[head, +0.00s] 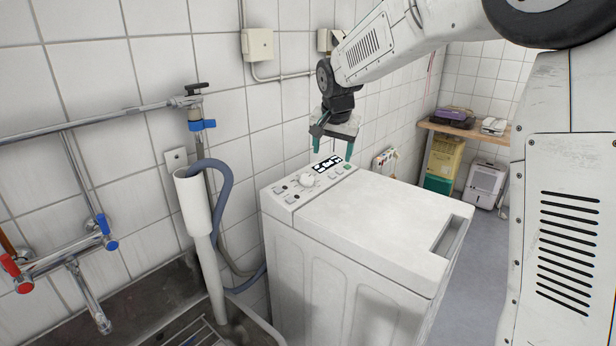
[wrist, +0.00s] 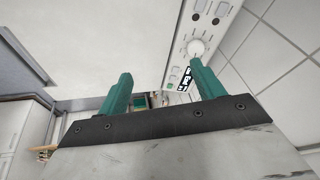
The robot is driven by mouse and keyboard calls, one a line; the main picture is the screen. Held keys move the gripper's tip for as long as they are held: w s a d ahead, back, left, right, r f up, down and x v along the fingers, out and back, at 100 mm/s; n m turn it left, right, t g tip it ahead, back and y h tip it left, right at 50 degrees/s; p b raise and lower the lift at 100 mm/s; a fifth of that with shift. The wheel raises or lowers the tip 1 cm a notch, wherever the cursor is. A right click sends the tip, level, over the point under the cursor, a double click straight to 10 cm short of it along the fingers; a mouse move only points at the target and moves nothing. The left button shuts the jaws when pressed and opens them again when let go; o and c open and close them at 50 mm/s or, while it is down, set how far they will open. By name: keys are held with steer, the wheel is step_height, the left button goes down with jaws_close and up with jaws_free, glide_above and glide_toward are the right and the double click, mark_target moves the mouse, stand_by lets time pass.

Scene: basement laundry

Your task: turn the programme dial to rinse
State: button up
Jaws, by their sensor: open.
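The programme dial (head: 306,180) is a round white knob on the control panel (head: 290,191) at the back of the white top-loading washing machine (head: 365,225). In the wrist view the dial (wrist: 196,47) shows just beyond the tip of the right-hand finger. My gripper (head: 333,151) has green fingers and is open and empty, above the display end of the panel. It also shows in the wrist view (wrist: 160,78), with its fingers wide apart. I cannot read the programme marks or tell where the dial points.
A white standpipe (head: 197,210) with a grey hose (head: 222,200) stands left of the machine, beside a sink (head: 160,300) with taps. The tiled wall (head: 200,60) is close behind the panel. The machine's lid (head: 385,213) is clear.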

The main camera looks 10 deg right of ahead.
steer(key=m+t, duration=0.1)
steer(key=m, duration=0.1)
glide_toward(308, 178)
steer(key=x, duration=0.8)
steer(key=shift+w+f, duration=0.25)
steer(key=shift+f, duration=0.05)
steer(key=c, duration=1)
